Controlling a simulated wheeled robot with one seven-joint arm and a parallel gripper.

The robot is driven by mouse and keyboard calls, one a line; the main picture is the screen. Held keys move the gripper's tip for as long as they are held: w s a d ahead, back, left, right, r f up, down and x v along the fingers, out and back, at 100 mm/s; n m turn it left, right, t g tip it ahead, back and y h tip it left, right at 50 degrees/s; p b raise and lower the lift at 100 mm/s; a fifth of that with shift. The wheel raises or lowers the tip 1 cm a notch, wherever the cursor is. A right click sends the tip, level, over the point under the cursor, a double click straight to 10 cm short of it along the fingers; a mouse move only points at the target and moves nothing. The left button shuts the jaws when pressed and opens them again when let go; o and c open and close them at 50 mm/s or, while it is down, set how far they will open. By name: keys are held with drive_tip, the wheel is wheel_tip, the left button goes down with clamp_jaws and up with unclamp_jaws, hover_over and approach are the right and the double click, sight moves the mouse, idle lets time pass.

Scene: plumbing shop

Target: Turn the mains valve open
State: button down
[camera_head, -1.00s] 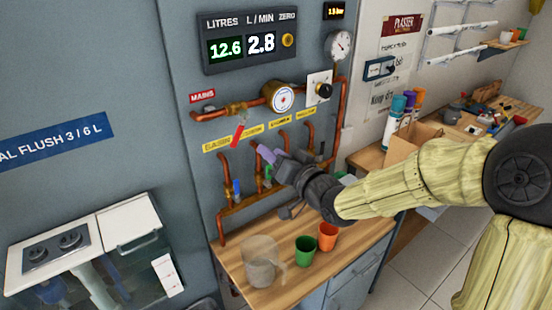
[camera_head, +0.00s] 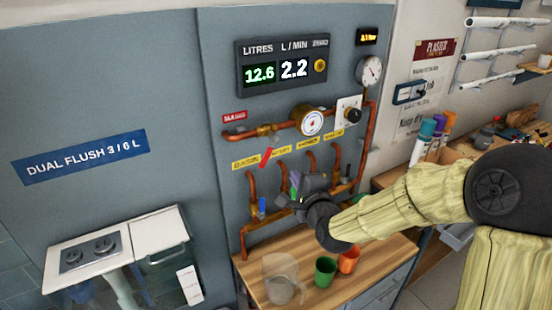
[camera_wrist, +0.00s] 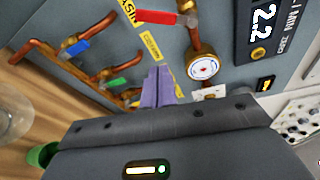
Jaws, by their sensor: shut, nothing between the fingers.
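The mains valve with its red lever (camera_head: 268,157) sits on the upper copper pipe, right of the red MAINS label (camera_head: 235,117). The lever slants downward, crosswise to the pipe. In the wrist view the red lever (camera_wrist: 160,17) shows at the top, beyond the fingertips and apart from them. My gripper (camera_head: 297,182) is below the lever in the head view, in front of the lower branch valves. Its purple fingers (camera_wrist: 157,86) are shut together with nothing between them. My gripper hides part of the green lever in the head view.
The display (camera_head: 283,67) reads 12.6 litres and 2.2 L/min. A round meter (camera_head: 311,121) and gauge (camera_head: 369,71) are on the wall. Blue (camera_wrist: 83,47) and green (camera_wrist: 112,72) levers are on lower branches. A clear jug (camera_head: 280,278), green cup (camera_head: 325,271) and orange cup (camera_head: 348,260) stand below.

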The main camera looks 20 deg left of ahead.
sight(267, 151)
drive_tip(key=m, duration=0.2)
drive_tip(key=f+m+h, duration=0.1)
drive_tip(key=m, duration=0.1)
drive_tip(key=shift+w+a+f+m, duration=0.15)
drive_tip(key=shift+a+f+m, duration=0.05)
drive_tip(key=shift+m, duration=0.1)
drive_tip(key=shift+p, duration=0.3)
drive_tip(key=w+a+p, duration=0.6)
drive_tip(key=a+p, duration=0.1)
drive_tip(key=shift+a+r+p, duration=0.2)
drive_tip(key=shift+a+p, duration=0.05)
drive_tip(key=shift+p, duration=0.1)
